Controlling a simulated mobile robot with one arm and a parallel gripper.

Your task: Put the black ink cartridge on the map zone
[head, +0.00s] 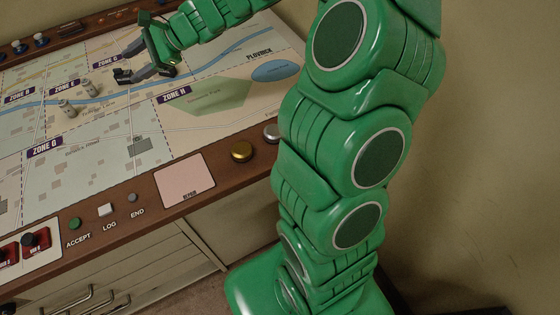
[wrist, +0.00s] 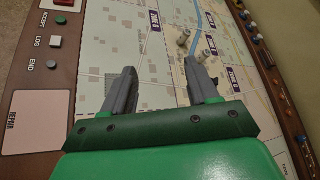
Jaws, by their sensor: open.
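My gripper (head: 144,74) is over the map (head: 85,175) on the console, near its far side in the head view. It is open, and nothing shows between its fingers; it also shows in the wrist view (wrist: 160,68). The map has printed areas labelled Zone D, E, G and H; its Zone G area (head: 75,160) lies toward the front edge. I cannot make out a black ink cartridge in either view. My gripper and arm hide part of the map.
Two small grey cylinders stand on the map, one nearer (head: 67,108) and one farther (head: 87,88). A pink pad (head: 184,180), a brass knob (head: 241,151), and the Accept, Log and End buttons line the front rim. Switches sit along the back edge.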

